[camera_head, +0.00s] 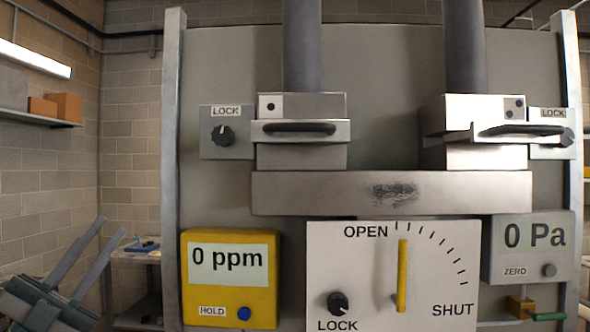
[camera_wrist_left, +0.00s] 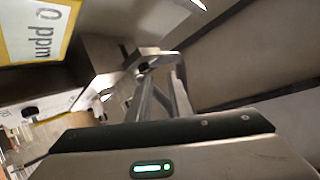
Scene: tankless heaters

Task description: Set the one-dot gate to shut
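The one-dot gate (camera_head: 299,131) is a grey slide plate with a dark bar handle, across a metal box under the left pipe; a one-dot label sits above it. How far it is slid in is hard to tell. Its LOCK knob (camera_head: 223,135) is to its left. The two-dot gate (camera_head: 518,131) on the right has a similar handle, and its plate juts out. A yellow lever (camera_head: 403,275) stands upright on a white OPEN–SHUT panel, at the OPEN end. My left gripper (camera_head: 106,230) is low at the left, open and empty, away from the gates. My right gripper is not visible.
A yellow 0 ppm meter (camera_head: 229,315) with a HOLD button and a grey 0 Pa meter (camera_head: 498,262) flank the panel (camera_head: 330,260). Another LOCK knob (camera_head: 337,302) is on the panel. A grey upright post (camera_head: 171,160) stands between my left gripper and the equipment.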

